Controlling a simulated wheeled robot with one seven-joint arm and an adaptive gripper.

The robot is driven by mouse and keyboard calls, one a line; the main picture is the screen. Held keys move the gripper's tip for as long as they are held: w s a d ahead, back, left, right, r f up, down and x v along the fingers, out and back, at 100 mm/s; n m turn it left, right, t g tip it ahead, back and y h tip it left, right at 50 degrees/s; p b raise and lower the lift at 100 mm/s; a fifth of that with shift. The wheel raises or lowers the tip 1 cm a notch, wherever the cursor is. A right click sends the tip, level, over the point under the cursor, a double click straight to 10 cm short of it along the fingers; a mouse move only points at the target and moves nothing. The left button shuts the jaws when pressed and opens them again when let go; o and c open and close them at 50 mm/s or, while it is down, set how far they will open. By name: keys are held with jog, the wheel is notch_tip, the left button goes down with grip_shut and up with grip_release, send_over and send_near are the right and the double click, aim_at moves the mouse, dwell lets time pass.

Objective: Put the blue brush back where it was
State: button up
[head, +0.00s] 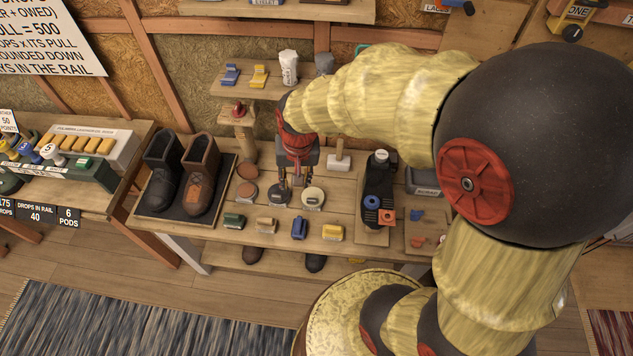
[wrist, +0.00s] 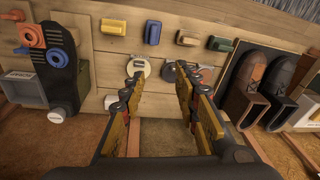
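A blue brush (head: 299,228) lies near the front edge of the workbench, in a row between a tan block and a yellow one. It also shows in the wrist view (wrist: 152,32), beyond my fingertips. Another blue brush-like item (head: 230,74) sits on the raised shelf at the back, beside a yellow one (head: 259,76). My gripper (head: 297,186) points down over the round tins, behind the front row. In the wrist view my gripper (wrist: 160,74) has its fingers wide apart, with nothing held between them. The tins show beyond the fingertips.
A green block (head: 234,221), tan block (head: 266,225) and yellow block (head: 332,232) share the front row. Boots (head: 200,173) stand on a dark mat at left. A wooden post (head: 239,128) stands behind the tins.

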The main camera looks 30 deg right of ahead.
jog(key=s+r+n+t, duration=0.4)
jog(key=s+r, duration=0.9)
jog(key=r, duration=0.4)
jog(key=shift+s+r+n, duration=0.25)
jog(key=shift+r+n, duration=0.15)
jog(key=shift+a, duration=0.1)
jog(key=shift+c, duration=0.3)
